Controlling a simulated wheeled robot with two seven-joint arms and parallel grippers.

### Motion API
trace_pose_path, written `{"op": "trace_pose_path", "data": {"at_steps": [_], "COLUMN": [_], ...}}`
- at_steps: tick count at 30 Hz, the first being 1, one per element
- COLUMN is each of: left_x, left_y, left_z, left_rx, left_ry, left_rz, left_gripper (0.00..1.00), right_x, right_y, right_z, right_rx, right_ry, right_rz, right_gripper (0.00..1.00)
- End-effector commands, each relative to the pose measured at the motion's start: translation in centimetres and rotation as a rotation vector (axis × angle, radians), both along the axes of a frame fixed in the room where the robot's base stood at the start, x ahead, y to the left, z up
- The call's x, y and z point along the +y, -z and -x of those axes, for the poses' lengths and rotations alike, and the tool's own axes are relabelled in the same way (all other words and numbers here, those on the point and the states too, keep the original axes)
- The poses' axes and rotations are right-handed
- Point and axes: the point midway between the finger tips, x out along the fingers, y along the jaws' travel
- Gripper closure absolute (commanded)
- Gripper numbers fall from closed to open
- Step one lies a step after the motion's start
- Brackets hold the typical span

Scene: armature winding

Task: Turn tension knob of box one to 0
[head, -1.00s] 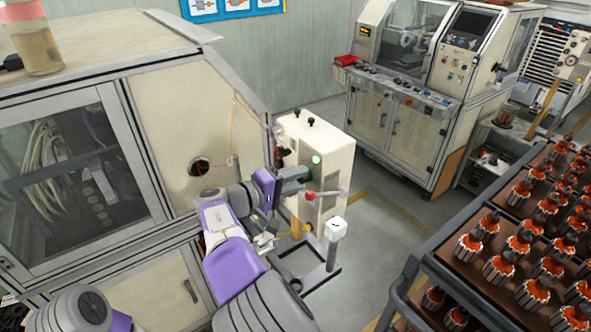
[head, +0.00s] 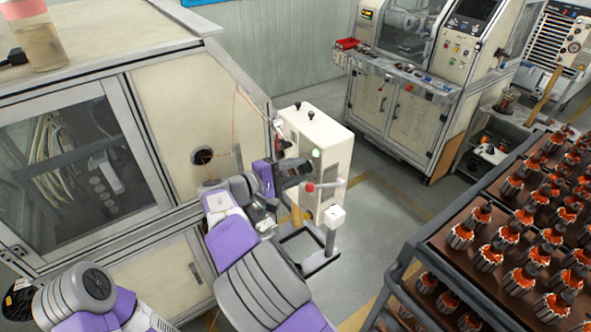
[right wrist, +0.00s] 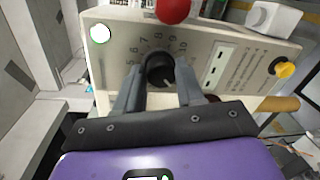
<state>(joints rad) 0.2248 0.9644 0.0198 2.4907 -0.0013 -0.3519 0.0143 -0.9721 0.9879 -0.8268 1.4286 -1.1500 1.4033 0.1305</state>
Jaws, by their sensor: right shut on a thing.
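The tension box (head: 329,139) is a cream upright box on a stand beside the large machine. Its dial face (right wrist: 215,68) fills the upper part of the right wrist view, with a green lamp (right wrist: 99,34) on the left. The black tension knob (right wrist: 159,70) sits in a ring of printed numbers; 5 to 10 can be read above and left of it. My right gripper (right wrist: 160,84) is shut on the knob, one finger on each side. In the head view my right gripper (head: 296,172) is at the box's front, and the knob is hidden. My left gripper is out of view.
The large machine (head: 180,115) is left. A rack of armatures (head: 500,235) is right, with clear floor between.

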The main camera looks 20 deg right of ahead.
Motion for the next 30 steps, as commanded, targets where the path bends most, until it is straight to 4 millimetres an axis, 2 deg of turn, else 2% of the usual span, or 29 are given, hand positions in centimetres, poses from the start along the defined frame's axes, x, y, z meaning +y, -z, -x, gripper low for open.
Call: {"op": "trace_pose_path", "data": {"at_steps": [6,7,12,22,30], "left_x": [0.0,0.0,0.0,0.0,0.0], "left_y": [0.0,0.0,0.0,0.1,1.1], "left_z": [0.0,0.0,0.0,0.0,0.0], "left_rx": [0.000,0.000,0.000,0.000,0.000], "left_ry": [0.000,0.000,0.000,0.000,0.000], "left_rz": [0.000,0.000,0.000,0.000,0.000], "left_gripper": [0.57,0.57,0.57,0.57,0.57], "right_x": [0.0,0.0,0.0,0.5,4.5], "right_y": [0.1,0.1,0.1,0.0,-0.3], "right_z": [0.0,0.0,0.0,0.1,1.4], "right_rx": [0.004,0.004,0.002,0.000,0.000], "right_ry": [0.000,0.000,0.000,-0.002,-0.004], "right_rz": [0.000,0.000,0.000,0.000,0.001], "right_gripper": [0.93,0.61,0.37,0.37,0.37]}}
